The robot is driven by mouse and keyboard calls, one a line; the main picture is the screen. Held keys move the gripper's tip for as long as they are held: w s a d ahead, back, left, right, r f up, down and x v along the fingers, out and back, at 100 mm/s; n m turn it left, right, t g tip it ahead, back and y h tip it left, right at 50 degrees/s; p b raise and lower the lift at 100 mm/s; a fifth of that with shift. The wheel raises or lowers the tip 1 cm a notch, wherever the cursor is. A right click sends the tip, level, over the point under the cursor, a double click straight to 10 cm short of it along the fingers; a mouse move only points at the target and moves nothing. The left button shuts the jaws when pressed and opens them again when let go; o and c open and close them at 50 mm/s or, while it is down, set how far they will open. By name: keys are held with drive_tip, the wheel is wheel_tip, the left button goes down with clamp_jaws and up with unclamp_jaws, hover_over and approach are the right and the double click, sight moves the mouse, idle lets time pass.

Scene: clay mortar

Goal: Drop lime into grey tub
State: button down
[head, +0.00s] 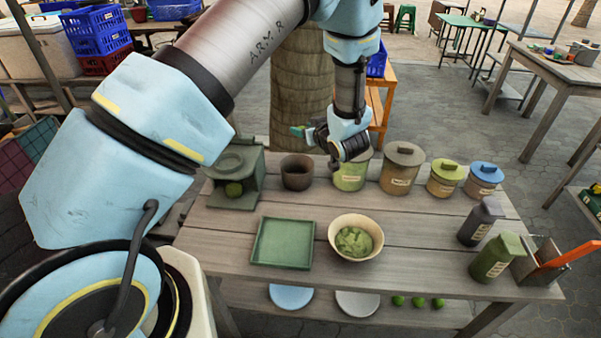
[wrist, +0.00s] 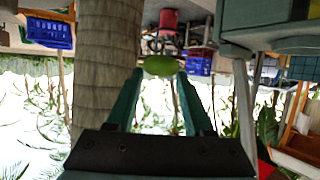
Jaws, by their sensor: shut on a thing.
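My gripper (head: 298,131) is raised above the back edge of the wooden table, its fingers pointing left. In the wrist view, the gripper (wrist: 160,78) is shut on a green lime (wrist: 161,66), held between the teal fingertips. The lime is too small to make out clearly in the head view. No plainly grey tub stands out. Lidded tubs stand along the back right: a tan one (head: 400,173), a yellow-green one (head: 444,183) and one with a blue-grey lid (head: 484,171). A light green tub (head: 350,182) is partly hidden behind my wrist.
A grey-green box (head: 250,158) with a green round thing inside stands back left, beside a dark brown pot (head: 297,174). A green tray (head: 283,243) and cream bowl (head: 338,228) are in front. Dark bottle (head: 478,226) and green bottle (head: 492,261) stand right. Limes (head: 419,302) lie below.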

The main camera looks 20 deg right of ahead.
wheel_tip(320, 180, down, 6)
drive_tip(key=b, duration=0.4)
drive_tip(key=shift+c, duration=1)
unclamp_jaws()
drive_tip(key=shift+s, duration=0.1)
drive_tip(key=b+v, duration=0.3)
drive_tip(key=v, duration=0.7)
drive_tip(key=shift+s+r, duration=0.2)
drive_tip(key=shift+s, duration=0.1)
